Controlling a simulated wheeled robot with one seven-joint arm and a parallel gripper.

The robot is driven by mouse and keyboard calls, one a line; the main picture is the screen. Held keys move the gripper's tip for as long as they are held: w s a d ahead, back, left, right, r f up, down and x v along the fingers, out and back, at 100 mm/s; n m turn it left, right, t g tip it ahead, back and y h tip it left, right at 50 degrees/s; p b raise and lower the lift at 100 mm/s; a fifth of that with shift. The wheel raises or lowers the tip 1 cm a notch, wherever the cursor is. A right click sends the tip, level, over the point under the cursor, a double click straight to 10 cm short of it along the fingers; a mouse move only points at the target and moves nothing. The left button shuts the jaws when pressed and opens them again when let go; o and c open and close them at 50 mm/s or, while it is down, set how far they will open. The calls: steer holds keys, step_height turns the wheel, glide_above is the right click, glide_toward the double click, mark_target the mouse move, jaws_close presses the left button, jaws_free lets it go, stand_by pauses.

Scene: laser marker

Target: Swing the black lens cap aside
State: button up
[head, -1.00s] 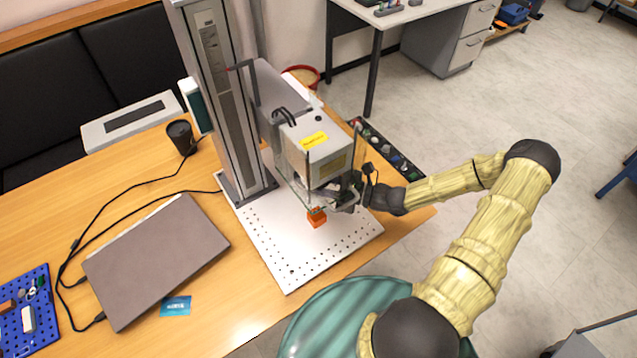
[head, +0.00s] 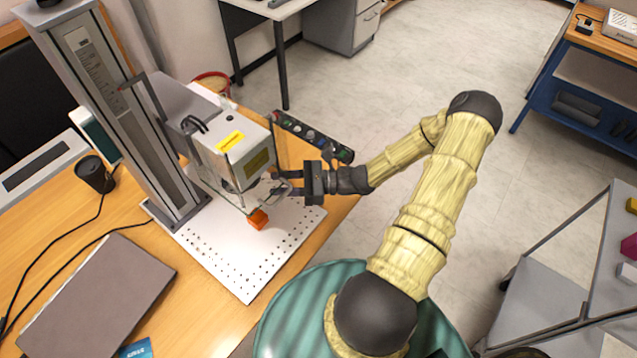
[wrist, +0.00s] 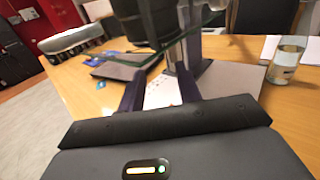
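The laser head (head: 232,150) is a pale grey box with a yellow label, on a tall column above a white perforated plate (head: 235,265). A black cylindrical lens part (wrist: 152,22) hangs at the top of the wrist view, close above my fingers. I cannot tell the lens cap apart from it, and in the head view the cap is mostly hidden under the laser head. My gripper (head: 277,184) is at the right of the laser head, fingers pointing left, level with its lower edge. In the wrist view its two fingers (wrist: 160,88) are apart with nothing between them.
A clear shield (wrist: 200,40) with a glassy edge hangs by the lens, close to my fingers. An orange block (head: 258,219) sits on the plate below. A closed laptop (head: 95,300) is at left.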

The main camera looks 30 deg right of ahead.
steer(key=b+v, duration=0.1)
steer(key=v, duration=0.8)
steer(key=shift+s+d+b, duration=0.15)
steer(key=shift+s+b, duration=0.05)
steer(key=shift+b, duration=0.1)
